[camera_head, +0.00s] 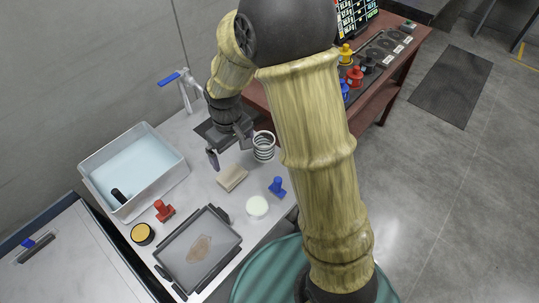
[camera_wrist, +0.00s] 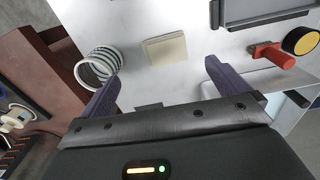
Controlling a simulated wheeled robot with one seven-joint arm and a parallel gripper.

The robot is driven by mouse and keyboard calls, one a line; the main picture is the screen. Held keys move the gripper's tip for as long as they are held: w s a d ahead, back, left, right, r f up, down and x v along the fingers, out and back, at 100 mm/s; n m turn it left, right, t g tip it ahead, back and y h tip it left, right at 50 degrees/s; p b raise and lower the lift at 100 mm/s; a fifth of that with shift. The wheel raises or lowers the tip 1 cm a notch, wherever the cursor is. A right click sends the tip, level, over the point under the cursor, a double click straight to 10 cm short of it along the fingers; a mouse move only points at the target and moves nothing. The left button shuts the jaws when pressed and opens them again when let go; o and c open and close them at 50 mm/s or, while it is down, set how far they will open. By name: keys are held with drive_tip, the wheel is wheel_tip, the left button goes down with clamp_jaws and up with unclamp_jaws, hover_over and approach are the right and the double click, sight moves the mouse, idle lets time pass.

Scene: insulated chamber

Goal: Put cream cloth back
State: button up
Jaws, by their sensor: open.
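The cream cloth (camera_head: 232,178) is a small folded block lying flat on the white counter (camera_head: 196,186). In the wrist view the cloth (camera_wrist: 165,49) lies beyond my fingertips, roughly centred between them. My gripper (camera_head: 228,150) is open and empty above the counter, apart from the cloth. Its two dark fingers also show in the wrist view (camera_wrist: 160,72).
A ringed cylinder (camera_head: 264,146) stands right of my gripper. A white basin (camera_head: 134,170) is at left, near a red-handled item (camera_head: 164,210) and a yellow-topped tin (camera_head: 143,234). A grey tray (camera_head: 199,250), white disc (camera_head: 257,207) and blue piece (camera_head: 277,187) are nearer.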

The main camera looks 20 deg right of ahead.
drive_tip(key=s+d+r+m+t, duration=0.2)
drive_tip(key=s+d+r+m, duration=0.3)
drive_tip(key=s+d, duration=0.6)
drive_tip(key=shift+d+r+m, duration=0.15)
drive_tip(key=shift+d+m, duration=0.3)
drive_tip(key=shift+m, duration=0.25)
